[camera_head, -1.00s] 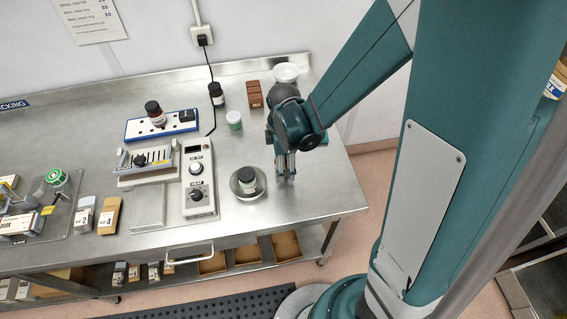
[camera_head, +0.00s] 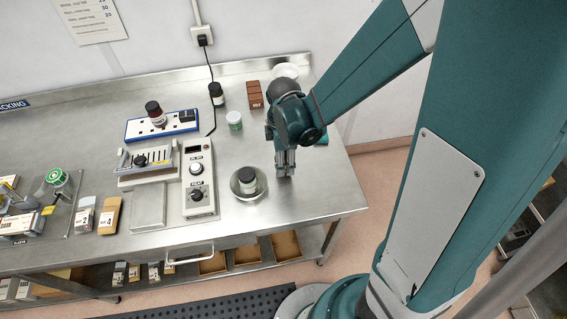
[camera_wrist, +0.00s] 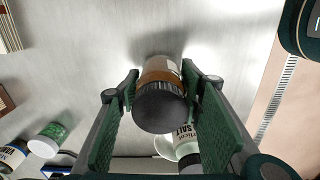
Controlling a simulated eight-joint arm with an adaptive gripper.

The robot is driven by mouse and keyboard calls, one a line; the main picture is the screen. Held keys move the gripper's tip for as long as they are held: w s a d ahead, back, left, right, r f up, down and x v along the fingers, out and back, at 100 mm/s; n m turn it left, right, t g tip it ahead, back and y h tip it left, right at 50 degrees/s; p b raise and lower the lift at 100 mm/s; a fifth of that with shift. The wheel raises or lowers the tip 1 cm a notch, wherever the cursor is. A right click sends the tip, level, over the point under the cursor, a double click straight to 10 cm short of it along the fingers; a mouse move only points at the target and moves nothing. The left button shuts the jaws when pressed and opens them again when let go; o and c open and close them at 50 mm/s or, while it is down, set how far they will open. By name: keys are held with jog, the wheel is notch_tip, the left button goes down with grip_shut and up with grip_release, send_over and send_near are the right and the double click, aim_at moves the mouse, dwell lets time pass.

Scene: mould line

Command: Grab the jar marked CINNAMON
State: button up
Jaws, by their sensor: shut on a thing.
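My gripper (camera_wrist: 167,108) is shut on a jar (camera_wrist: 162,104) with a black ribbed lid and brown contents. The jar sits between the two green finger pads, lid towards the wrist camera. Its name is not readable, so I cannot tell from these frames that it says CINNAMON. In the head view my gripper (camera_head: 285,163) points down over the right part of the steel bench, and the held jar is hidden there. I cannot tell whether the jar touches the bench.
A dark-lidded jar (camera_head: 247,181) stands in a round steel dish left of my gripper; the wrist view shows a SALT jar (camera_wrist: 186,147) close by. The bench's right front is clear.

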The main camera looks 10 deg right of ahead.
jog(key=shift+r+p, duration=0.3)
jog(key=shift+r, duration=3.7)
